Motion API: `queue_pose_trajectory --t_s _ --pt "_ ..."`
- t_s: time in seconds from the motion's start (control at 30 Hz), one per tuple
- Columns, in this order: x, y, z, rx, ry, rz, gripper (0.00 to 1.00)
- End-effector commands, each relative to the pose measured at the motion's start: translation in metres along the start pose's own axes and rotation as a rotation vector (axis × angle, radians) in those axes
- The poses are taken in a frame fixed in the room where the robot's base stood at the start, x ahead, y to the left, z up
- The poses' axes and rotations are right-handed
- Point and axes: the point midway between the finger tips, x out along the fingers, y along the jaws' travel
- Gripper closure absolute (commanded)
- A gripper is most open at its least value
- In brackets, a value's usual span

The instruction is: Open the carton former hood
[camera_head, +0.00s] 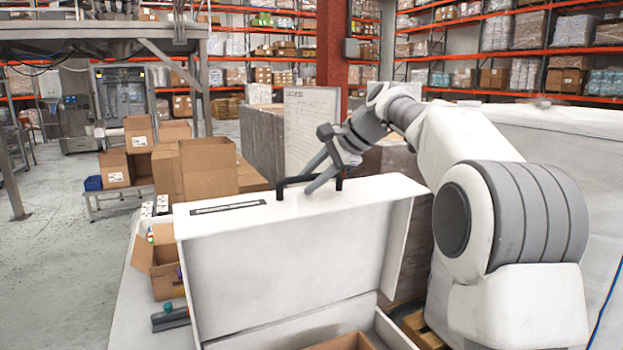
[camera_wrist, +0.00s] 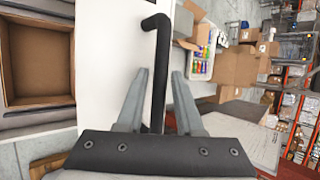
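The white carton former hood (camera_head: 290,270) stands raised, roughly upright, above its white base. A black bar handle (camera_head: 290,181) sits on the hood's top edge. My gripper (camera_head: 316,178) is at the right part of this handle. In the wrist view, the handle (camera_wrist: 158,70) runs between the two fingers of my gripper (camera_wrist: 160,78), with a visible gap on each side. The fingers are apart.
An open carton (camera_head: 160,262) and small dark items stand on the bench left of the hood. A tray of colored bottles (camera_wrist: 203,50) shows in the wrist view. More cartons (camera_head: 207,168) stand behind. A white-covered block is at the right.

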Motion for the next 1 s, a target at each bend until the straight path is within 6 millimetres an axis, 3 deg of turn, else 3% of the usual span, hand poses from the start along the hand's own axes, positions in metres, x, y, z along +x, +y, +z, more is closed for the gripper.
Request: queue_pose_trajectory --t_s 0.33,0.47,1.0 --pt "0.0 0.001 0.0 0.001 0.0 0.002 0.5" --pt "-0.01 0.001 -0.001 0.001 0.001 0.001 0.5" --pt "-0.135 0.0 -0.001 0.0 0.004 -0.004 0.5"
